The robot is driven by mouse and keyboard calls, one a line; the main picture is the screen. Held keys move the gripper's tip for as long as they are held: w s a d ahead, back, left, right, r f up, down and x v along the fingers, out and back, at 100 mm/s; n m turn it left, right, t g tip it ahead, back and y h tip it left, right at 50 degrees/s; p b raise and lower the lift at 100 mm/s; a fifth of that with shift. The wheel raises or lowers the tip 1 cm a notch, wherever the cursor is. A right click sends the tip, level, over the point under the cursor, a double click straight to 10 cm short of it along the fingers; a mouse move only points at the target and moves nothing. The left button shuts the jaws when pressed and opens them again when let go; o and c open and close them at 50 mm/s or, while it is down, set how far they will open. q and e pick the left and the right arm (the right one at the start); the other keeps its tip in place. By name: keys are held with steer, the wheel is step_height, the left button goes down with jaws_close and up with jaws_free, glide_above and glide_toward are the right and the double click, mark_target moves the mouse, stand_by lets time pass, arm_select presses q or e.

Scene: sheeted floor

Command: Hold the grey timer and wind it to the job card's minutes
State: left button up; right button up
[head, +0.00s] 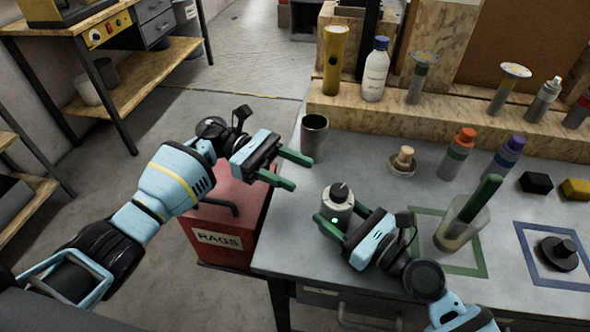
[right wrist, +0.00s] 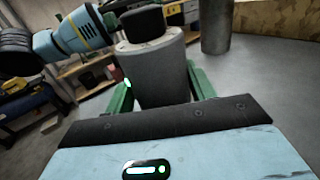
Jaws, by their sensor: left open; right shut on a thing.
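I cannot make out a job card or the dial's marks.
A dark metal cup (head: 314,138) stands close behind the left fingertips. A red rags bin (head: 225,222) is below the left arm. A beaker with a green-handled tool (head: 463,225) stands right of the right gripper. A small dish (head: 402,163) lies behind the timer.

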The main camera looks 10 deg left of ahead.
steer(key=o, duration=1.1)
steer(key=shift+o, duration=0.2)
steer(key=shift+d, duration=0.1)
steer(key=v, duration=1.2)
steer(key=shift+s, duration=0.1)
